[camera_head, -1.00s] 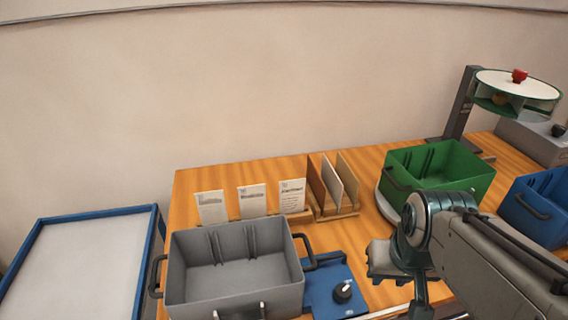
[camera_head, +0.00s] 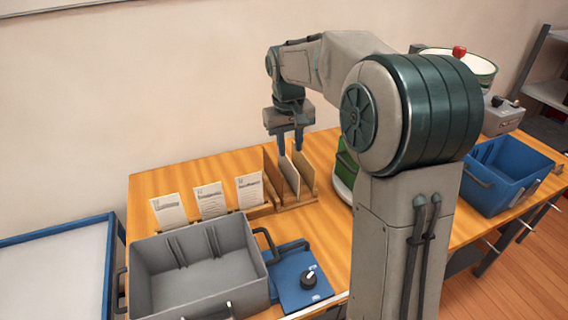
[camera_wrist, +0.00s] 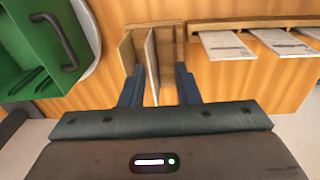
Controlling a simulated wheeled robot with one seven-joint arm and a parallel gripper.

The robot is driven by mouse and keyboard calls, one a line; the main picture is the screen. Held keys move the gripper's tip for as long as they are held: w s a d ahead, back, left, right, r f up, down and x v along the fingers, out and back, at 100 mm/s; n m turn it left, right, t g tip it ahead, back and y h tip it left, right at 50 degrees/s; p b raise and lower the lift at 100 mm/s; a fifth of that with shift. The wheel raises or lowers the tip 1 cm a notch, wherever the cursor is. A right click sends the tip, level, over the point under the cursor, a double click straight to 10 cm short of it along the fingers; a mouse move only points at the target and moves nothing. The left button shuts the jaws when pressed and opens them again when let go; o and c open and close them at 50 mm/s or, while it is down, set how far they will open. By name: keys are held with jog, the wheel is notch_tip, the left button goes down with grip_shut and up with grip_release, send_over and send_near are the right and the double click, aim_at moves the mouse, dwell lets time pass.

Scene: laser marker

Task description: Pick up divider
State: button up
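Three upright dividers stand in a wooden rack (camera_head: 292,203): a brown one (camera_head: 271,175), a pale grey one (camera_head: 290,178) and a tan one (camera_head: 304,165). My gripper (camera_head: 290,148) is above the rack with its fingers pointing down. It is open. In the wrist view the two dark fingers (camera_wrist: 160,82) are spread, and the pale divider (camera_wrist: 150,65) shows edge-on between them. I see no finger touching it. The tan divider (camera_wrist: 126,55) stands to the left of it in that view. The lower parts of the dividers are partly hidden.
Several white cards (camera_head: 210,200) stand in a holder beside the rack. A green bin (camera_wrist: 40,50) and a blue bin (camera_head: 505,175) stand to the right.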

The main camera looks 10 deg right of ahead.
send_over(287, 170)
notch_tip(287, 170, down, 3)
jog(key=shift+g+y, duration=0.3)
jog(key=shift+g, duration=0.1)
notch_tip(287, 170, down, 9)
jog(key=shift+w+a+f+p, duration=0.1)
jog(key=shift+p, duration=0.6)
jog(key=shift+d+f+p, duration=0.2)
jog(key=shift+f+p, duration=0.45)
jog(key=shift+f, duration=1.95)
grip_shut()
